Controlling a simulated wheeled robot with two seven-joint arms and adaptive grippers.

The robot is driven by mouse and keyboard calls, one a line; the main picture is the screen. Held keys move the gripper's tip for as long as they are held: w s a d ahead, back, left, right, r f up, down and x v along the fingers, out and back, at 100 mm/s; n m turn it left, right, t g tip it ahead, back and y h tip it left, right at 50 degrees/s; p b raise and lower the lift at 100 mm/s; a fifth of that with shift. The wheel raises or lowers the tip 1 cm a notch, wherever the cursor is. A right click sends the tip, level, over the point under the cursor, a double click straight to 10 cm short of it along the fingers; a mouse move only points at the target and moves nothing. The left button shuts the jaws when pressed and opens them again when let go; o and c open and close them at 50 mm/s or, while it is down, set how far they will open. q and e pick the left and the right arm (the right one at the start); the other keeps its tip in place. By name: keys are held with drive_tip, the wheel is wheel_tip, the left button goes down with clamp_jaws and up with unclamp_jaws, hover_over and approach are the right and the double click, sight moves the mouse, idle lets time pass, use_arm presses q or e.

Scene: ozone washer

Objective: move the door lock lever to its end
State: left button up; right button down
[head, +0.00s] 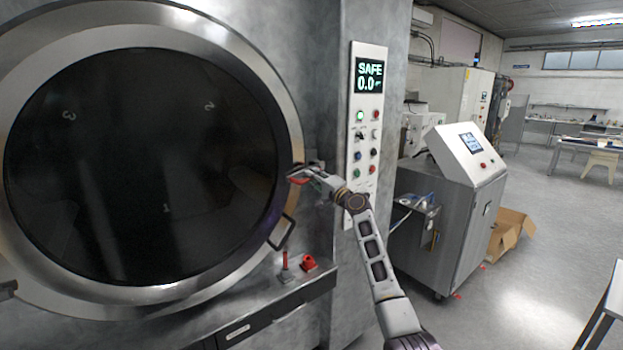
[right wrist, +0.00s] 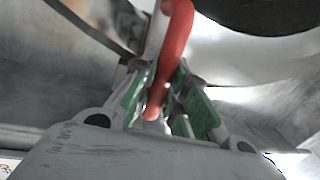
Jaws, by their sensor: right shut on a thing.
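The round washer door (head: 150,150) has a wide metal rim and a dark face marked 1, 2 and 3. It fills the left of the head view. The red door lock lever (head: 298,179) is at the right side of the rim. In the right wrist view the lever (right wrist: 172,50) runs down between the fingers. My right gripper (head: 303,174) is shut on the lever, and its green-padded fingers (right wrist: 165,105) lie on both sides of it. The lever's mount is partly hidden by the gripper. My left gripper is not in view.
A black-framed door handle (head: 282,232) is on the lower right rim. A red upright pin (head: 285,262) and a red part (head: 309,263) sit on the ledge below. The control panel (head: 366,125) reads SAFE 0.0. A metal console (head: 455,205) stands to the right.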

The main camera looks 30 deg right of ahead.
drive_tip(key=c, duration=1.4)
unclamp_jaws()
drive_tip(key=shift+v, duration=6)
